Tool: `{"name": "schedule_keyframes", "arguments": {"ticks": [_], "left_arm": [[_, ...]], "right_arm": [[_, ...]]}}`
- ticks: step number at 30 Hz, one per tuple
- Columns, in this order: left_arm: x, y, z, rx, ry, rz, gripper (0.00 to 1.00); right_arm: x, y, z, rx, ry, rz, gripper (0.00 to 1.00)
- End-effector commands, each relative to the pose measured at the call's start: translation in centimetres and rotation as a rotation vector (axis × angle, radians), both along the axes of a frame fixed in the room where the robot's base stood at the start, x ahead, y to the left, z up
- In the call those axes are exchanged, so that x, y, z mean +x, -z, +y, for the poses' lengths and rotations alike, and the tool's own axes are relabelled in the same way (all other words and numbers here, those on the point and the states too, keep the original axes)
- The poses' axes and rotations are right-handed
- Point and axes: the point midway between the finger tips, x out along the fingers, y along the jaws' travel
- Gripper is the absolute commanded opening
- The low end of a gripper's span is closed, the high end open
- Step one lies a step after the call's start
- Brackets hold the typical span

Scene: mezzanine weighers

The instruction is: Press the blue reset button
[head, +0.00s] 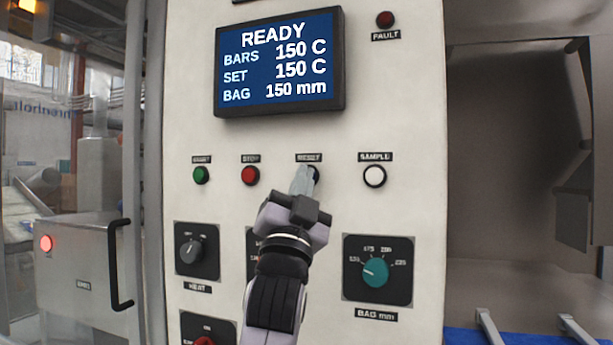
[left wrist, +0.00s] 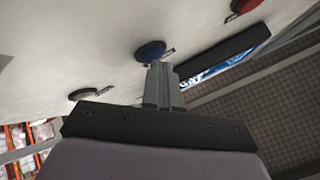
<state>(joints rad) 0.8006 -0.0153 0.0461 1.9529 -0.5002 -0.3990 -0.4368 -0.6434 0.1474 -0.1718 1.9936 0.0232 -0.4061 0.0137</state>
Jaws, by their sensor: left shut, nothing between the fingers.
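The blue reset button (left wrist: 150,50) shows in the left wrist view as a blue cap in a dark ring on the pale panel. In the head view only a dark edge of the reset button (head: 316,174) shows, under the RESET label; the fingers cover the rest. My left gripper (head: 302,178) is shut and empty, its fingertips pointing at the panel over this button. In the left wrist view the fingertips of my left gripper (left wrist: 158,68) lie right at the button's edge; I cannot tell whether they touch it. My right gripper is not in view.
A green button (head: 201,175), a red stop button (head: 250,175) and a white sample button (head: 375,176) share the row. The display (head: 278,62) above reads READY. A heat knob (head: 190,252) and a teal bag knob (head: 376,272) sit below. A red fault lamp (head: 384,19) is unlit.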

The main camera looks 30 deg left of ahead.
Motion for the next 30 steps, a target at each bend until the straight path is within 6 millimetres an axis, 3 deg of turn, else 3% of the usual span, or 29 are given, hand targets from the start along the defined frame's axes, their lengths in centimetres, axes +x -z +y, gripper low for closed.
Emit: {"name": "schedule_keyframes", "arguments": {"ticks": [23, 30], "left_arm": [[-1.7, 0.1, -0.4, 0.0, -0.001, 0.002, 0.0], [-3.8, 0.0, -0.9, 0.001, 0.0, -0.001, 0.0]], "right_arm": [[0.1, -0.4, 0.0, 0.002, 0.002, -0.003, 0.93], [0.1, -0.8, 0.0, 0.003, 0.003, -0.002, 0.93]]}}
